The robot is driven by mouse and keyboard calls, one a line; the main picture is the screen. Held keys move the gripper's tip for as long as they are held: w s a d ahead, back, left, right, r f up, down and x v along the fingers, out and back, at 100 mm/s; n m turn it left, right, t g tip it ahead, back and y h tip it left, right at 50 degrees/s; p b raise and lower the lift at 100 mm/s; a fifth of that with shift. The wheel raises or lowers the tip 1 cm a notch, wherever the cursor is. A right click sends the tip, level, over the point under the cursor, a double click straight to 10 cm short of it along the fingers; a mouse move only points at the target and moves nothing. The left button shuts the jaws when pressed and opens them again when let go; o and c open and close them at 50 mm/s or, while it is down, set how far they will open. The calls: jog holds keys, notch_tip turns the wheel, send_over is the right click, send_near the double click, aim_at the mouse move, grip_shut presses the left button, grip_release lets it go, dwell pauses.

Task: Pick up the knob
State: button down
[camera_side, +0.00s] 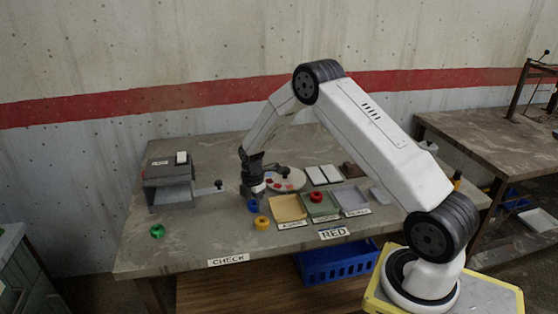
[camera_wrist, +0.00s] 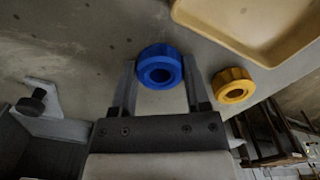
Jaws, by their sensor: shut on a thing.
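The blue knob (camera_wrist: 159,52) is a ridged ring with a central hole, held between the two fingers of my gripper (camera_wrist: 160,75) in the wrist view. In the side view the blue knob (camera_side: 253,206) shows just below my gripper (camera_side: 252,197), at or near the table surface; I cannot tell whether it touches. A yellow knob (camera_side: 262,222) lies close by on the table and also shows right of my gripper in the wrist view (camera_wrist: 232,86). A green knob (camera_side: 157,231) lies at the table's left. A red knob (camera_side: 316,197) sits in the green tray (camera_side: 322,212).
A yellow tray (camera_side: 288,209) and a grey tray (camera_side: 351,203) flank the green one. A round plate (camera_side: 288,180) with red pieces is behind. A grey box-like fixture (camera_side: 169,186) stands at left. The table's front left, by the CHECK label (camera_side: 228,260), is clear.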

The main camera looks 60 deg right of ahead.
jog(key=shift+r, duration=0.1)
jog(key=shift+r, duration=0.7)
jog(key=s+a+r, duration=0.3)
jog(key=s+r, duration=0.8)
jog(key=s, duration=0.2)
jog(key=shift+s+a+r, duration=0.2)
jog(key=shift+a+r, duration=0.05)
jog(key=shift+a, duration=0.15)
